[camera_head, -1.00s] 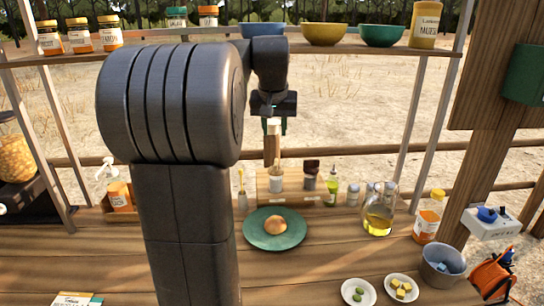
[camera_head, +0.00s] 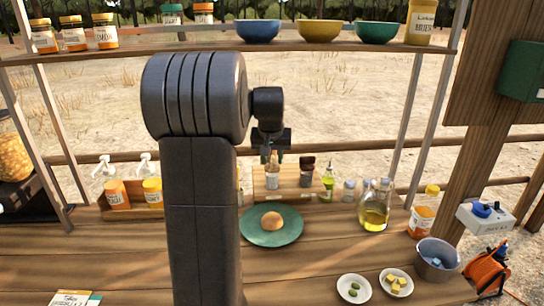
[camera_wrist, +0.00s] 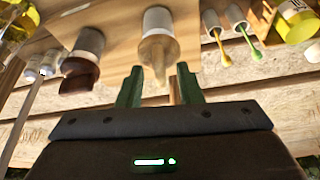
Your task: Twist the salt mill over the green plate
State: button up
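The likely salt mill (camera_head: 272,180), with a white body and pale tapered top, stands in a wooden rack behind the green plate (camera_head: 258,238). It also shows in the wrist view (camera_wrist: 157,22). My gripper (camera_head: 270,153) is above it, and in the wrist view my green fingers (camera_wrist: 159,88) are apart. The pale top points into the gap between them; I cannot tell whether they touch it. A dark-topped mill (camera_head: 307,172) stands to its right and shows in the wrist view (camera_wrist: 82,66). The green plate holds a round bun (camera_head: 271,221).
Two small white dishes (camera_head: 354,289) (camera_head: 396,282) and a grey bucket (camera_head: 437,257) are at the front right. A shelf (camera_head: 300,48) with bowls and jars spans above.

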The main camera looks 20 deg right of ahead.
grip_shut()
jog(key=m, duration=0.2)
jog(key=m+g+h, duration=0.1)
jog(key=m, duration=0.1)
jog(key=shift+w+a+h, duration=0.1)
jog(key=shift+h, duration=0.2)
jog(key=m+g+h, duration=0.1)
jog(key=m, duration=0.4)
jog(key=shift+w+b, duration=0.15)
jog(key=shift+b, duration=0.25)
jog(key=m+g, duration=0.2)
jog(key=m, duration=0.2)
jog(key=shift+w+r+m+p, duration=0.1)
jog(key=shift+m+p, duration=0.2)
jog(key=shift+p, duration=0.05)
jog(key=shift+m+g+p, duration=0.65)
jog(key=shift+m+g, duration=0.25)
jog(key=shift+m, duration=1.2)
jog(key=shift+w, duration=0.1)
